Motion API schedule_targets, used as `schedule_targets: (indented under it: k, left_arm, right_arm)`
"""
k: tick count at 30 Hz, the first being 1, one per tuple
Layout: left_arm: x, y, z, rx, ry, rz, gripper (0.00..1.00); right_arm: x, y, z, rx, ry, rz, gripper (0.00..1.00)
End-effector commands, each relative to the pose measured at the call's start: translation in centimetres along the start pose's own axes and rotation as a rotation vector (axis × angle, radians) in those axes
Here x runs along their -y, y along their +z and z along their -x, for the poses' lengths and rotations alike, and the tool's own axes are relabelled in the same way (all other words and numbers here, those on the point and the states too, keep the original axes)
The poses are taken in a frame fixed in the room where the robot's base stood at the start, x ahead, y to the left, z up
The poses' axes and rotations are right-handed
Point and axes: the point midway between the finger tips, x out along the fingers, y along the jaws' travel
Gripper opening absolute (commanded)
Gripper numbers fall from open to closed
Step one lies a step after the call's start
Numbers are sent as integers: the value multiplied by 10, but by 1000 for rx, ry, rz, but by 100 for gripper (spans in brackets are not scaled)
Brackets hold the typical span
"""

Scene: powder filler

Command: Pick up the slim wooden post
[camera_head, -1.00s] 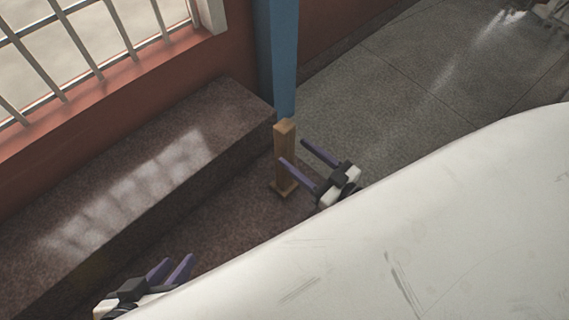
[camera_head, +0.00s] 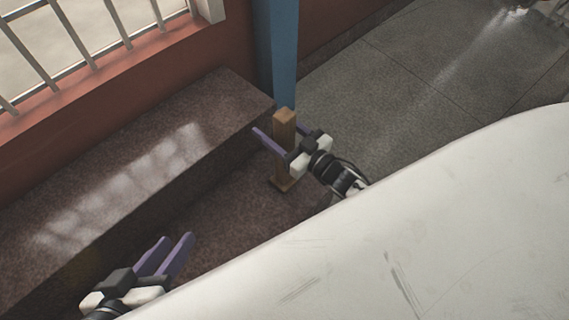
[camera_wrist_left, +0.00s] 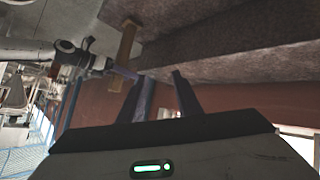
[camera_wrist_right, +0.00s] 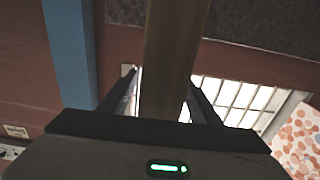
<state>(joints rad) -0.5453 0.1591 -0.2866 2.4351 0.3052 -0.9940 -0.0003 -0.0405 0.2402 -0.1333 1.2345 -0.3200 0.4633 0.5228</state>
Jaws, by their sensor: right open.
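The slim wooden post (camera_head: 284,119) stands upright on a small square base on the dark floor, beside the stone ledge. My right gripper (camera_head: 277,128) is open around its upper part, one finger on each side. In the right wrist view the post (camera_wrist_right: 172,50) runs between the two fingers, with no firm contact visible. The post also shows in the left wrist view (camera_wrist_left: 127,42). My left gripper (camera_head: 177,238) is open and empty, well away from the post at the lower left. Its fingers (camera_wrist_left: 165,84) have a gap between them.
The stone ledge (camera_head: 150,160) runs along the red wall, left of the post. A blue pillar (camera_head: 277,55) rises just behind it. A large white surface (camera_head: 420,230) fills the lower right foreground. Open floor (camera_head: 400,90) lies right of the pillar.

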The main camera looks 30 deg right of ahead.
Motion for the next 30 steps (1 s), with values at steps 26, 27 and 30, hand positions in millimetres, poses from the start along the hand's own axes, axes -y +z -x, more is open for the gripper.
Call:
schedule_targets:
  k: [26,27,30]
  left_arm:
    - [0,-2,3,6,-7,-4,31]
    - [1,-3,4,12,-12,-8,31]
    - [7,5,3,55,-36,-17,31]
  right_arm:
    - [0,-12,-1,-11,-2,2,0]
    - [0,-18,-1,-11,-3,2,0]
    - [0,-36,-1,-12,-3,2,0]
